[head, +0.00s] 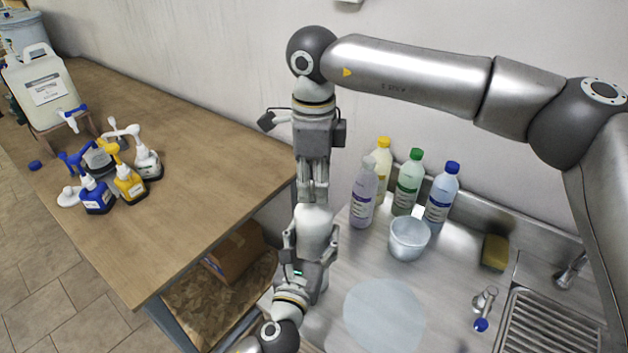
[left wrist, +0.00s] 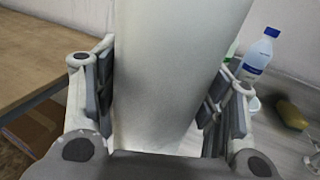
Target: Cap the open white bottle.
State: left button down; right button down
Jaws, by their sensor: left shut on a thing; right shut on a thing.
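A white bottle (head: 315,222) stands upright over the left part of the sink counter, held by my left gripper (head: 311,245), which is shut around its body. In the left wrist view the bottle (left wrist: 172,75) fills the middle between the two fingers of my left gripper (left wrist: 165,105). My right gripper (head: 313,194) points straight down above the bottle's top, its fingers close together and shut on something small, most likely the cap. The fingers hide the cap and the bottle's mouth, so I cannot tell whether they touch.
The wooden table (head: 200,200) holds pump bottles and a white canister (head: 42,88).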

jog(key=m, duration=0.4)
jog(key=c, duration=1.1)
grip_release()
pick_arm(q)
jog(key=shift+c, duration=1.2)
grip_release()
pick_arm(e)
notch_tip(320, 180, up, 12)
jog(key=shift+f, duration=0.1)
